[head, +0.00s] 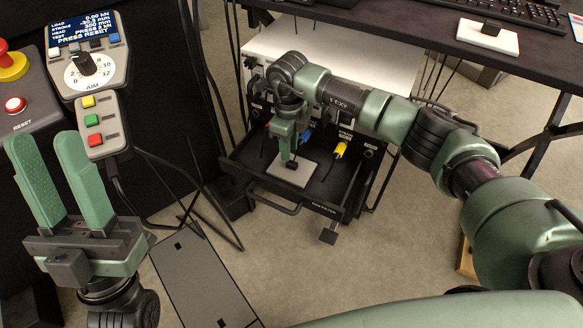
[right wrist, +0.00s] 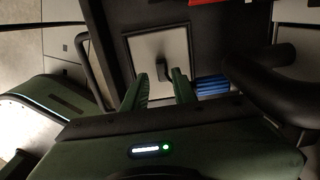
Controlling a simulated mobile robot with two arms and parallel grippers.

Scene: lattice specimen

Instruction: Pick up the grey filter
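The grey filter (head: 303,172) is a pale square plate with a black knob, lying flat in the open black drawer (head: 329,190). In the right wrist view, the filter (right wrist: 158,45) lies straight ahead, its knob (right wrist: 163,72) between the fingertips. My right gripper (head: 289,158) points down over the filter from above; in its wrist view, the gripper (right wrist: 160,74) is open, with a gap beside the knob. Contact with the knob cannot be told. My left gripper (head: 44,140) is open and empty at the far left, in front of the control panel.
A white plate with a black knob (head: 488,40) lies on the black desk (head: 420,20), beside a keyboard (head: 520,10). The control box (head: 85,55) and cables are at left.

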